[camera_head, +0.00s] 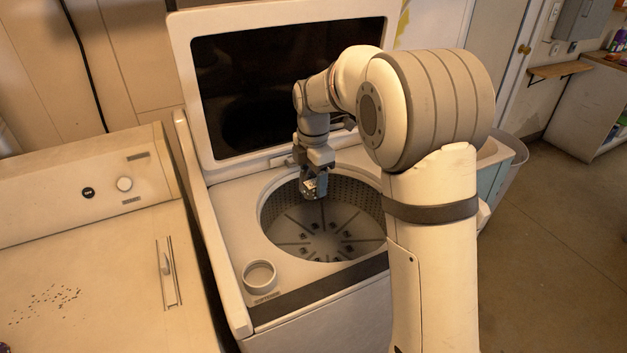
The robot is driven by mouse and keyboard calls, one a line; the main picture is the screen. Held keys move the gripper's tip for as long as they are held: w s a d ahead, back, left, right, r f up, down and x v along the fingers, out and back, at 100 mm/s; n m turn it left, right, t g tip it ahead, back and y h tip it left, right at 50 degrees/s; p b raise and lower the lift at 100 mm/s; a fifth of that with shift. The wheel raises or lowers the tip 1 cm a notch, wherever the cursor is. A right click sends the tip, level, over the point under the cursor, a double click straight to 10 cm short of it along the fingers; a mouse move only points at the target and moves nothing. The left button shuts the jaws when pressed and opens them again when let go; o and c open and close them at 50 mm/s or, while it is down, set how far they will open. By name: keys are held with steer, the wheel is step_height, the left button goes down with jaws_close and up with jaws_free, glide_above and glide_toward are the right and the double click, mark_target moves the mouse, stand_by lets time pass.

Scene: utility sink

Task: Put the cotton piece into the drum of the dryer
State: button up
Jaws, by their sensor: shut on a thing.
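The top-loading machine (235,225) stands in the middle with its lid up and its round drum (283,238) open. The drum has a perforated wall and a ribbed floor with dark slots. My gripper (314,194) points down over the drum opening, near its back left part. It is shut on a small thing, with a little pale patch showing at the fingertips. The cotton piece is too small and too much covered by the fingers to make out clearly. My arm hides the drum's right edge.
The raised lid (183,75) with a dark window stands behind the drum. A small round cup opening (260,276) is at the machine's front left corner. Another white appliance (95,270) stands at the left. A bin (510,165) stands at the right, with open floor beyond.

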mark_target(313, 179)
step_height(313, 179, up, 6)
steer(key=p, duration=0.3)
steer(key=shift+f, duration=0.15)
steer(key=shift+f, duration=0.15)
